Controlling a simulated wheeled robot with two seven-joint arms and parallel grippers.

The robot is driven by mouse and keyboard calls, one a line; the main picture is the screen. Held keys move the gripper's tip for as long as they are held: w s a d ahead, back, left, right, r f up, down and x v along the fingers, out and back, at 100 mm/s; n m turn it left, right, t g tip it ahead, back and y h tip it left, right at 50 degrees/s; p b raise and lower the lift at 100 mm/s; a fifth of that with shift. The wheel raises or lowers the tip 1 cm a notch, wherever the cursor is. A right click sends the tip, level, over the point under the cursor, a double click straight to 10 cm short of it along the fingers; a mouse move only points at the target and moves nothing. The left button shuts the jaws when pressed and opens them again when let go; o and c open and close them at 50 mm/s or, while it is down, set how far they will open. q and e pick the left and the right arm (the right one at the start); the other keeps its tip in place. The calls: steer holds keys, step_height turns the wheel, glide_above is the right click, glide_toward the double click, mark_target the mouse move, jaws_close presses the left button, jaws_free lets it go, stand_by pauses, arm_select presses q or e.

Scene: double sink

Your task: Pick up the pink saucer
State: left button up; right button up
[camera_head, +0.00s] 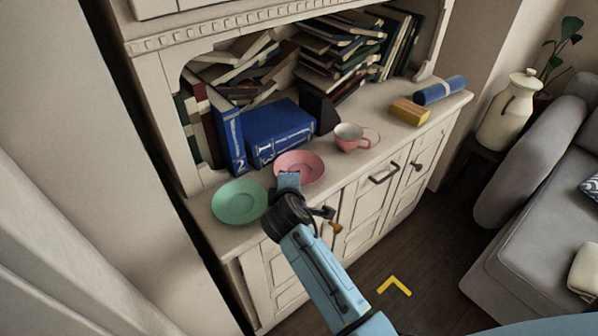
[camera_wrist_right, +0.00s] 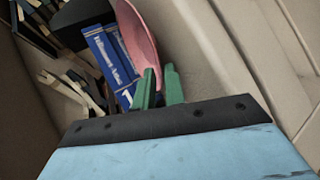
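The pink saucer (camera_head: 300,166) is by the front edge of the cabinet top, right of the green saucer (camera_head: 238,203). My right gripper (camera_head: 289,180) is at its near rim and covers a small part of it. In the right wrist view the pink saucer (camera_wrist_right: 135,35) shows nearly edge-on. Its rim runs between the two green fingertips of my right gripper (camera_wrist_right: 159,82), which are close together on it. I cannot tell whether the saucer is clear of the surface. My left gripper is out of view.
A pink cup (camera_head: 348,138) stands right of the saucer. A blue book (camera_head: 279,134) is behind it, with piled books in the niche. A yellow block (camera_head: 409,111) and a blue cylinder (camera_head: 440,90) lie at the right end. Cabinet top between cup and block is clear.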

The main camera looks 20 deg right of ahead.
jaws_close()
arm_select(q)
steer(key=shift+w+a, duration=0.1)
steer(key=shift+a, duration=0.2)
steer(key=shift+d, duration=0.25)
